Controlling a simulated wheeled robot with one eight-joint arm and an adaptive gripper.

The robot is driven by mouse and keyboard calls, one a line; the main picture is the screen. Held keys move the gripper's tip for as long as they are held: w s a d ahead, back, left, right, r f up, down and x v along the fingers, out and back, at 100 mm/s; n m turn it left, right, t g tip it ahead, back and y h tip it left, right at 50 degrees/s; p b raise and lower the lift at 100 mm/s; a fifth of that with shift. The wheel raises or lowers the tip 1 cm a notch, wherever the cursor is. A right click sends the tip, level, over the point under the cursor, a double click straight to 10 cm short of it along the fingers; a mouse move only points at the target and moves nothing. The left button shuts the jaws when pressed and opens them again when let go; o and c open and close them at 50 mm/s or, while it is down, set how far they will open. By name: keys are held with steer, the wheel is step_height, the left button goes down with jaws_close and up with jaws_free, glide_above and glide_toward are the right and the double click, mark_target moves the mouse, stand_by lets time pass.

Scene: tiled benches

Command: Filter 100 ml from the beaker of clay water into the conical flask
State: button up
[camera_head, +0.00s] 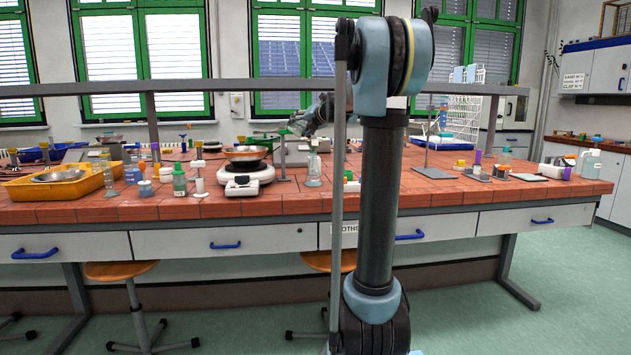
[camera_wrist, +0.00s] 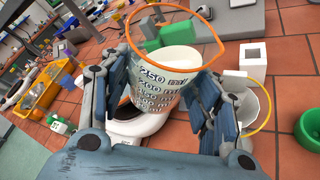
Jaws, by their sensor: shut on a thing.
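In the wrist view my gripper (camera_wrist: 168,100) is shut on a clear beaker (camera_wrist: 160,100) with an orange rim and dark millilitre marks up to 250. Whitish liquid shows inside it. The beaker looks tilted in this view; its true tilt I cannot tell. Right of the beaker, partly hidden by a finger, is a pale cone-like vessel with a yellow rim (camera_wrist: 264,105); it may be the filter funnel. A conical flask I cannot make out surely. In the head view my gripper (camera_head: 300,124) is above the bench, small and partly behind my arm; the beaker is unclear there.
A white balance-like device (camera_head: 245,180) carries a metal pan. A yellow tray (camera_head: 60,184) stands at left, with several bottles beside it. A glass vessel (camera_head: 314,168) stands near the bench's front edge. A green ring-shaped thing (camera_wrist: 309,130) and a white cube (camera_wrist: 253,58) lie right of the beaker.

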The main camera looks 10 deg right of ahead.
steer(key=shift+a+m+t+y, duration=0.1)
steer(key=shift+m+t+y, duration=0.25)
steer(key=shift+m, duration=0.35)
stand_by(1.9)
steer(key=shift+r+m+y, duration=0.2)
steer(key=shift+m+y, duration=0.05)
steer(key=shift+m, duration=0.15)
stand_by(5.0)
